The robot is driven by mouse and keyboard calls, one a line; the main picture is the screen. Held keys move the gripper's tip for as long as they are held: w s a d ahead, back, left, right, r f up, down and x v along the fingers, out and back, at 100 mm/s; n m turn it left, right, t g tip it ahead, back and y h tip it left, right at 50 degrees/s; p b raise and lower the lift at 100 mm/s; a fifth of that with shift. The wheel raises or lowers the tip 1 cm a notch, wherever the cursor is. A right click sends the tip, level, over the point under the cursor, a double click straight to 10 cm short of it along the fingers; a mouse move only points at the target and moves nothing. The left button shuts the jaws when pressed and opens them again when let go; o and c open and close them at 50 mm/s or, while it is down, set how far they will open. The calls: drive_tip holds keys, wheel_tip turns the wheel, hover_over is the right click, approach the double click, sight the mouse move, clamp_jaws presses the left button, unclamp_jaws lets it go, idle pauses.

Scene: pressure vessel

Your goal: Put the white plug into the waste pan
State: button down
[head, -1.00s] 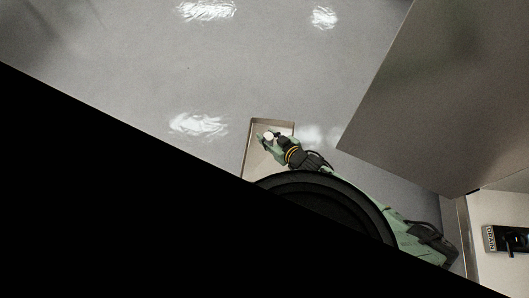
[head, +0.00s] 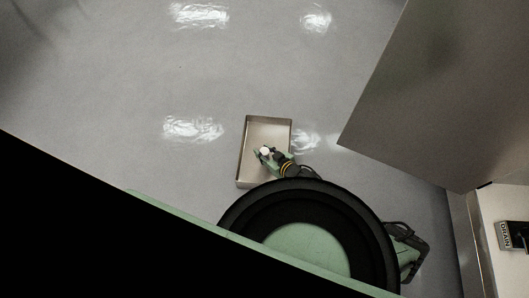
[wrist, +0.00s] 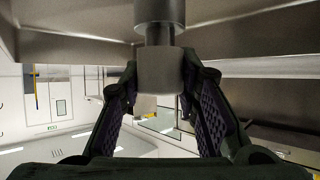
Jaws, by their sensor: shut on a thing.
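The white plug (head: 265,151) shows as a small pale disc between my gripper's fingers (head: 263,154) in the head view. In the wrist view, both fingers (wrist: 160,78) press on the sides of its pale collar (wrist: 160,68), and a darker grey cylinder reaches up to the frame's top edge. The waste pan (head: 242,165) is a shallow rectangular tray with a pale inside and brownish rims. My gripper and the plug overlap the pan's inside from above. I cannot tell how high the plug is above the pan bottom.
Glossy grey floor (head: 130,75) lies open to the left of the pan and beyond it. A large grey panel (head: 435,95) stands at the upper right. A black unit labelled DRAIN (head: 514,236) is on the pale wall at the far right.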

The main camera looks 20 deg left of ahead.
drive_tip(key=shift+f, duration=0.15)
drive_tip(key=c, duration=1.2)
unclamp_jaws()
drive_tip(key=shift+d+r, duration=0.15)
drive_tip(key=shift+r, duration=0.1)
drive_tip(key=p+v, duration=0.2)
drive_tip(key=v, duration=0.9)
drive_tip(key=shift+s+d+r, duration=0.1)
drive_tip(key=shift+s+d, duration=0.1)
drive_tip(key=shift+d, duration=0.1)
